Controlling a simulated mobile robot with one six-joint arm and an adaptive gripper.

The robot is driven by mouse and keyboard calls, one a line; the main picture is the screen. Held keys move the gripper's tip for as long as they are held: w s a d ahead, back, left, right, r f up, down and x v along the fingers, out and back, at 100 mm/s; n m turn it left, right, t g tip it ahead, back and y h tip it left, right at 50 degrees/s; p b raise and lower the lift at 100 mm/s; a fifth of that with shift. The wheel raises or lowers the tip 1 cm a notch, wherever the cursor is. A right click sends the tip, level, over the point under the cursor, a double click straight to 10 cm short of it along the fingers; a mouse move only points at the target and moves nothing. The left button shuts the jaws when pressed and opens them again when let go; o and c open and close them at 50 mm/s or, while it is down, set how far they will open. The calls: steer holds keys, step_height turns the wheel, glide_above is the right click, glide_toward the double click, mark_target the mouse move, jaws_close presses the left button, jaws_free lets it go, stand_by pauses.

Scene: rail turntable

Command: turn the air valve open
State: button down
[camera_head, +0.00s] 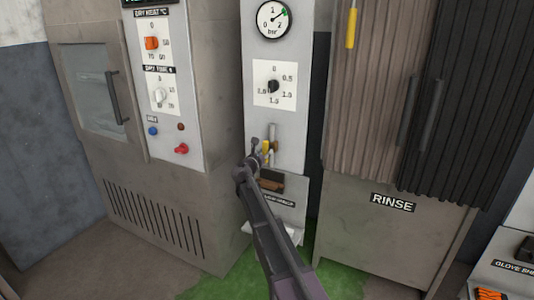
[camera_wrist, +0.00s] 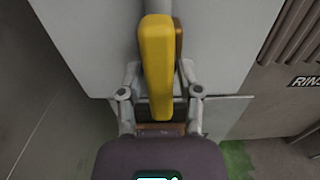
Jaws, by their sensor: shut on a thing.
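The air valve's yellow lever (camera_wrist: 156,68) fills the middle of the wrist view, upright along the picture and in front of a grey pipe (camera_wrist: 187,14). In the head view the lever (camera_head: 265,147) is a small yellow piece on the lower part of the grey panel. My gripper (camera_wrist: 160,100) is shut on the lever, with one finger on each side of it. In the head view my gripper (camera_head: 257,155) hides part of the valve. The brass valve body (camera_head: 275,146) shows just to the right of the lever.
A pressure gauge (camera_head: 273,19) and a black dial (camera_head: 273,86) sit above on the panel. A dryer cabinet (camera_head: 150,190) with knobs stands left. The RINSE cabinet (camera_head: 390,235) with dark strip curtains stands close on the right. A brown block (camera_head: 271,181) sits below the valve.

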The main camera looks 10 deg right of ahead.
steer(key=shift+s, duration=0.1)
steer(key=shift+c, duration=2.4)
jaws_free()
steer(key=v, duration=1.2)
